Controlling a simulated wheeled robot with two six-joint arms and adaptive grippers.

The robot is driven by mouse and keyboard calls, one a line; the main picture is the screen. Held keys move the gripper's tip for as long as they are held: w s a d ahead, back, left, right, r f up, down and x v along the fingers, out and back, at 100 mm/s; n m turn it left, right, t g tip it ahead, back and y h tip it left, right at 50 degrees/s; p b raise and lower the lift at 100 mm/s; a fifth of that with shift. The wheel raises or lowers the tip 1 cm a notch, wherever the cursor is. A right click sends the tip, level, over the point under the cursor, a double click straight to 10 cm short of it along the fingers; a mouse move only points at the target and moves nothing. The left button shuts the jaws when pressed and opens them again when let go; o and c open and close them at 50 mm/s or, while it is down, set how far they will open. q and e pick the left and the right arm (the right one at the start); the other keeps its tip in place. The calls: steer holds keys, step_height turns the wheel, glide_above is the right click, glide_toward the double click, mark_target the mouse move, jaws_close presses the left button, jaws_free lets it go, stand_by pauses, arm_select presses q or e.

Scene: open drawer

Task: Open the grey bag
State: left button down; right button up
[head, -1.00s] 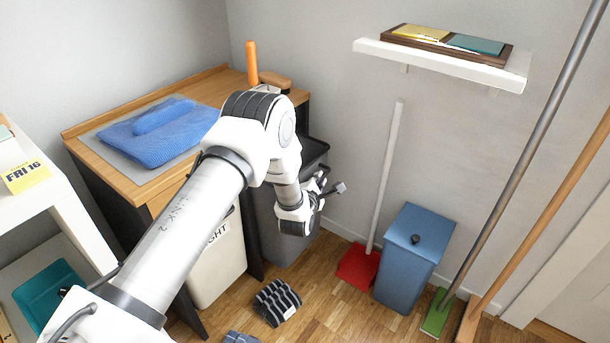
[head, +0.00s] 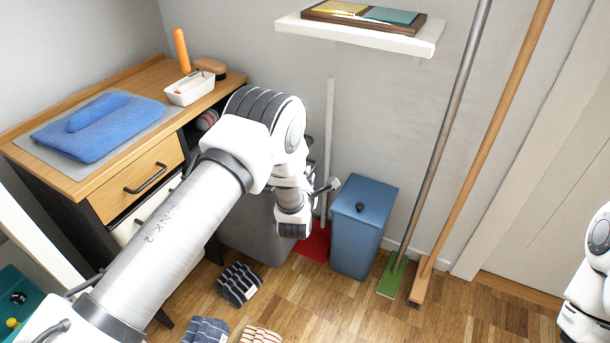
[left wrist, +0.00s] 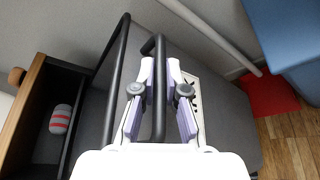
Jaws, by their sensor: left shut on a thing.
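The grey bag (head: 250,232) stands at the right end of the wooden-topped cabinet, partly hidden behind my left arm. In the left wrist view, its grey side (left wrist: 232,125) fills much of the middle. My left gripper (head: 322,188) is at its upper part. In the left wrist view the left gripper (left wrist: 160,78) is shut on a black bar handle (left wrist: 158,118), which runs between its fingers. A black rim bar (left wrist: 118,55) lies left of it. How far the bag is open is hard to tell. My right gripper is out of view.
A dark compartment left of the bag holds a red-striped roll (left wrist: 60,118). A blue bin (head: 362,232), red dustpan (head: 313,243) and brooms (head: 394,275) stand close on the right. Striped cloths (head: 238,284) lie on the floor. A shelf (head: 360,37) hangs above.

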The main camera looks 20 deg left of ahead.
arm_select(q)
steer(key=c, duration=1.2)
jaws_free()
steer(key=v, duration=1.2)
